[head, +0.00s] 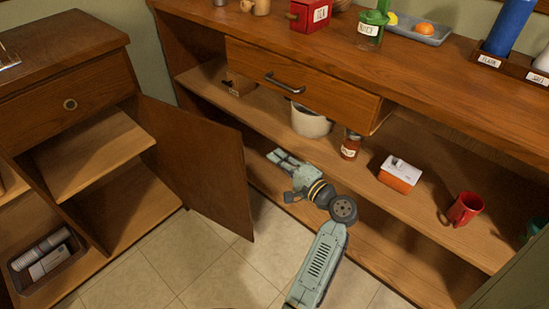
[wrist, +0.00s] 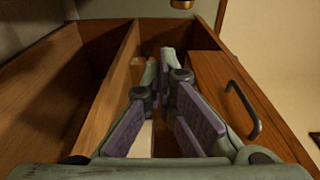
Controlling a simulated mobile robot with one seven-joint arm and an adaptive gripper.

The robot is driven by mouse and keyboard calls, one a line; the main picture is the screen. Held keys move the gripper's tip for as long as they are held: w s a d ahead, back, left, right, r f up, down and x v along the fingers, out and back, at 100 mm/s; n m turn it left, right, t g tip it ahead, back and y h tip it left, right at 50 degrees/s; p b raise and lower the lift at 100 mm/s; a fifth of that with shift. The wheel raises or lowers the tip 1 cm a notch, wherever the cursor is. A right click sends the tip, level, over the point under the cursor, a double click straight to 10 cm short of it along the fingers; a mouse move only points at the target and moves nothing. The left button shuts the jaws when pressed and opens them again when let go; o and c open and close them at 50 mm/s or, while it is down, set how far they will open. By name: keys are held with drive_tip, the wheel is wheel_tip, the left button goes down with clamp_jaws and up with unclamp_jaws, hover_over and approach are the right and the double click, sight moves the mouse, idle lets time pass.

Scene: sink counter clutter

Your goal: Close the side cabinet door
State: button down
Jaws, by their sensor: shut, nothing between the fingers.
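The side cabinet (head: 70,52) stands at the left in the head view. Its wooden door (head: 205,165) hangs open, swung out to the right, so the shelves inside show. My gripper (head: 276,157) is to the right of the door, in front of the long counter's open shelves. It is shut and empty, and a gap shows between it and the door in the head view. In the wrist view the fingertips (wrist: 166,54) are close together, with wooden panels behind. I cannot tell the door apart from other panels there.
A drawer (head: 300,82) with a dark handle sticks out above my arm. A white pot (head: 310,121), a jar (head: 351,146), an orange-and-white box (head: 399,174) and a red mug (head: 464,209) stand on the shelf. Tiled floor (head: 195,262) is clear below the door.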

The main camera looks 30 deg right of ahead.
drive_tip(key=w+a, duration=0.4)
drive_tip(key=a, duration=0.1)
drive_tip(key=shift+w, duration=0.3)
drive_tip(key=shift+a+p, duration=0.1)
drive_tip(key=shift+p, duration=0.2)
